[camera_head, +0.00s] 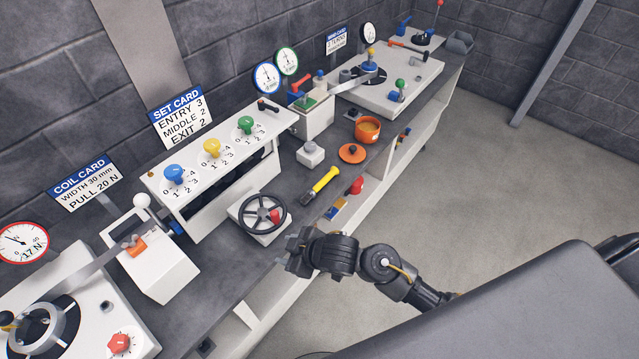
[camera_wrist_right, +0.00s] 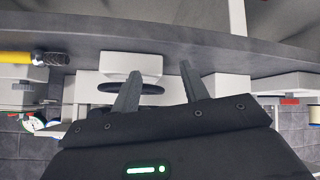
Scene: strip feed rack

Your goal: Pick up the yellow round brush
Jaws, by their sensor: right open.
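The yellow round brush (camera_head: 323,182) lies on the dark bench top near its front edge, to the right of the handwheel. Its handle is yellow and its head is dark. In the right wrist view the brush (camera_wrist_right: 18,57) shows at the far left, outside the fingers. My right gripper (camera_head: 296,240) is at the bench's front edge, below the brush in the picture and apart from it. In the right wrist view its two fingers (camera_wrist_right: 160,82) are spread with nothing between them. My left gripper is not in view.
The handwheel (camera_head: 262,214) on its white base stands left of the brush. An orange lid (camera_head: 352,153) and an orange pot (camera_head: 367,129) lie beyond it. A small grey-white block (camera_head: 310,153) stands behind. A red object (camera_head: 357,185) shows below the bench edge.

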